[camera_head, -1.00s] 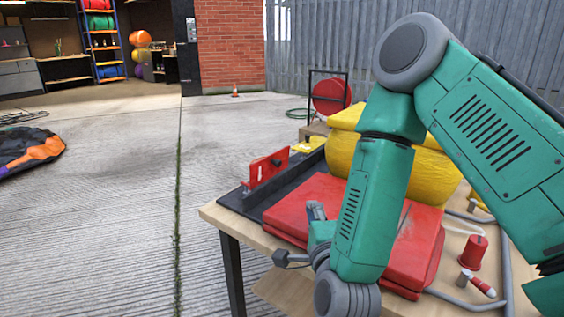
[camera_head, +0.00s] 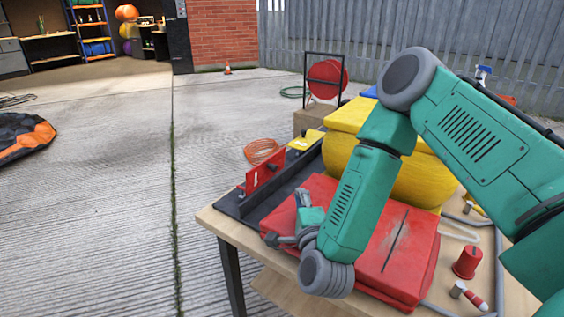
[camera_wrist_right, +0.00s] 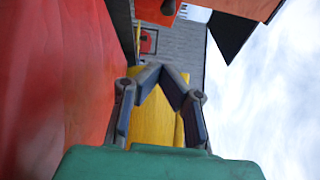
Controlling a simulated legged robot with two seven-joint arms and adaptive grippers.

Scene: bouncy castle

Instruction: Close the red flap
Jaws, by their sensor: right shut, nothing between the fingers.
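The red flap (camera_head: 265,173) stands upright on a long black base (camera_head: 235,205) at the left edge of the table. My right gripper (camera_head: 302,195) is shut and empty, over the red folded cover, to the right of the flap and apart from it. In the right wrist view its fingers (camera_wrist_right: 160,70) meet at the tips. A red surface fills the left of that view, and a yellow one lies behind the fingers. Red and black parts show at its top; I cannot tell surely which is the flap. My left gripper is out of view.
A red folded cover (camera_head: 410,262) and a yellow bundle (camera_head: 345,150) take up most of the table. A yellow flap (camera_head: 306,139) is farther along the black base. A red cup (camera_head: 467,262) stands at the right. Open concrete lies left of the table.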

